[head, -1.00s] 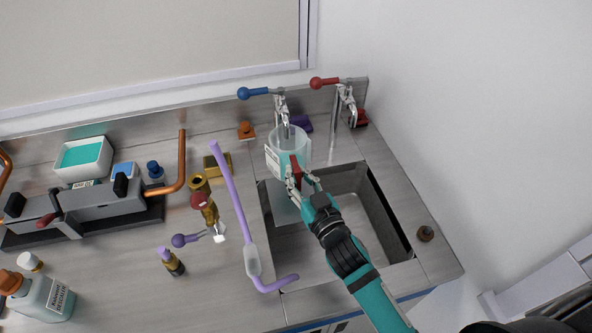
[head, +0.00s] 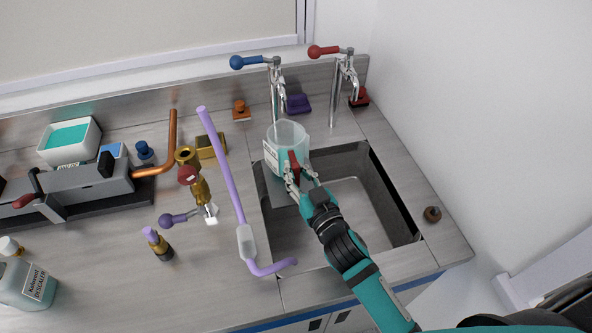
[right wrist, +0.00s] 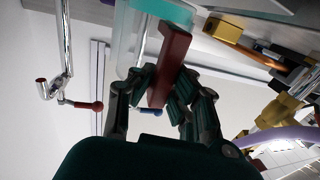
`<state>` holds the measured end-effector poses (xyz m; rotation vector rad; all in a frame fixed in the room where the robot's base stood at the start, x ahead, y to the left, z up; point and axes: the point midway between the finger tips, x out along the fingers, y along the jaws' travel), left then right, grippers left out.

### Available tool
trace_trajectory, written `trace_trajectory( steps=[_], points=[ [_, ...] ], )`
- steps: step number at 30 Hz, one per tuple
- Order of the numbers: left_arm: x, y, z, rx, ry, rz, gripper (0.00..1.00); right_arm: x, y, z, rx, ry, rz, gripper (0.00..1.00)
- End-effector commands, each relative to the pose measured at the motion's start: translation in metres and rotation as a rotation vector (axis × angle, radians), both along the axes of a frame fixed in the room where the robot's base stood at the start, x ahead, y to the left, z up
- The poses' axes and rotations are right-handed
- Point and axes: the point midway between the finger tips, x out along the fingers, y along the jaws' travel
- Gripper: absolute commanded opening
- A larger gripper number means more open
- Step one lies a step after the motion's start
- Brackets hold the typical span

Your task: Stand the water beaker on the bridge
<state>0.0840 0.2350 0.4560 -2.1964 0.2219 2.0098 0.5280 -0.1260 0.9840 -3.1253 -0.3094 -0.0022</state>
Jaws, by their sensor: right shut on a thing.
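The water beaker (head: 287,137) is a clear, bluish cup with a white label and a red handle (head: 293,163). It is over the back left of the sink, in front of the blue-handled tap. My right gripper (head: 304,183) is shut on the red handle. In the right wrist view, the handle (right wrist: 172,62) is between the fingers and part of the beaker (right wrist: 128,35) shows behind it. How full it is, I cannot tell. My left gripper is out of view. I cannot tell for sure which thing is the bridge.
The sink (head: 345,215) lies below my right arm. Blue (head: 236,62) and red (head: 316,52) tap handles stand behind. A purple tube (head: 222,165) and brass valve (head: 199,190) are left of the sink. Further left are a grey device (head: 105,185) and a white, teal-filled tub (head: 45,152).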

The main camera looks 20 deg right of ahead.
Motion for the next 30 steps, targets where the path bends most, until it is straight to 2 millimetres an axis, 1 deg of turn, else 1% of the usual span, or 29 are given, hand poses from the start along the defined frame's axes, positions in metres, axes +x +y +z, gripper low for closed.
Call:
trace_trajectory(
  steps=[7, 22, 23, 24, 28, 30],
  points=[
    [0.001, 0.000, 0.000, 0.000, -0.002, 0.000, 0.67, 0.000, 0.000, 0.001, 0.000, -0.003, 0.001, 0.00],
    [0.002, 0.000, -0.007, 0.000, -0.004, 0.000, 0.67, 0.000, 0.000, -0.009, 0.001, -0.003, 0.000, 0.00],
    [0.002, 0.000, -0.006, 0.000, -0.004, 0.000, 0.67, 0.000, 0.000, -0.008, 0.000, -0.003, 0.000, 0.15],
    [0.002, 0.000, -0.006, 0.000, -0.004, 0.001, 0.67, 0.000, 0.000, -0.008, 0.000, -0.003, 0.000, 0.20],
    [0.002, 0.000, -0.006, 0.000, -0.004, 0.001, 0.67, 0.000, 0.000, -0.008, 0.000, -0.002, 0.000, 0.37],
    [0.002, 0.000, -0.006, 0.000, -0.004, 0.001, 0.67, 0.000, 0.000, -0.008, 0.000, -0.001, 0.000, 0.38]
  ],
)
